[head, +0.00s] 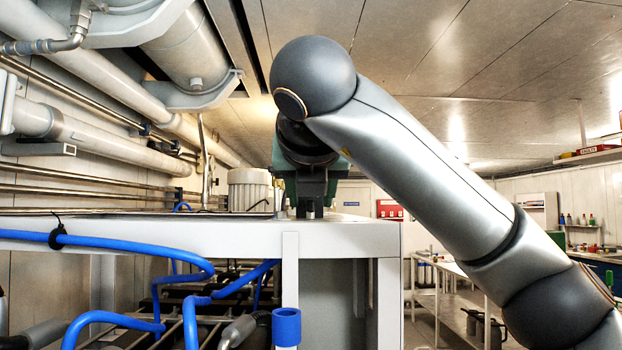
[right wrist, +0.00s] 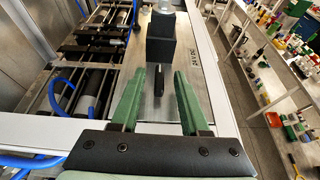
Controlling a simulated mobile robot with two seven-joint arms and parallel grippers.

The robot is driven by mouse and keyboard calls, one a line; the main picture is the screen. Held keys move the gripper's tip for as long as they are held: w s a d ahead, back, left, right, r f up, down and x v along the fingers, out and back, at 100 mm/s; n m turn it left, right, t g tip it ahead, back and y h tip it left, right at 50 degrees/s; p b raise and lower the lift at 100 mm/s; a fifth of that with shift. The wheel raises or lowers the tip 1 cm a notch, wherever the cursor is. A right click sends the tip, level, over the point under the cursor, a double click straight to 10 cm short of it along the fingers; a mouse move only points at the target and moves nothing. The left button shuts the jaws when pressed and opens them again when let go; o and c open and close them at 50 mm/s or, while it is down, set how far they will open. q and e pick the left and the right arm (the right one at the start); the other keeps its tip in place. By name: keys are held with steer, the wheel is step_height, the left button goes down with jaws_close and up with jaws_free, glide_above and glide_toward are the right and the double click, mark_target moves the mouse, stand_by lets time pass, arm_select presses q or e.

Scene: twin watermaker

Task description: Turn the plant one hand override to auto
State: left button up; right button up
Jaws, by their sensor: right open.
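My right gripper (head: 309,203) hangs over the light grey top of a frame in the head view, largely hidden by its own dark green body. In the right wrist view its two green fingers (right wrist: 169,72) are apart, with nothing held between them. A dark grey box (right wrist: 172,48) stands on the grey top just beyond the fingertips. A small black lever or knob (right wrist: 160,86) shows in the gap between the fingers, in front of the box. I cannot tell whether it touches a finger, or which position it points to. My left gripper is not in view.
Blue hoses (head: 120,240) and dark pipework run inside the white frame (head: 200,237) at the left. A ribbed white cylinder (head: 249,188) stands behind the top. Large grey pipes (head: 190,50) line the left wall. A cluttered bench (right wrist: 285,95) lies across the aisle.

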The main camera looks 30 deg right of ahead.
steer(key=b+v, duration=0.1)
steer(key=v, duration=1.1)
steer(key=shift+b, duration=0.35)
steer(key=shift+f, duration=0.1)
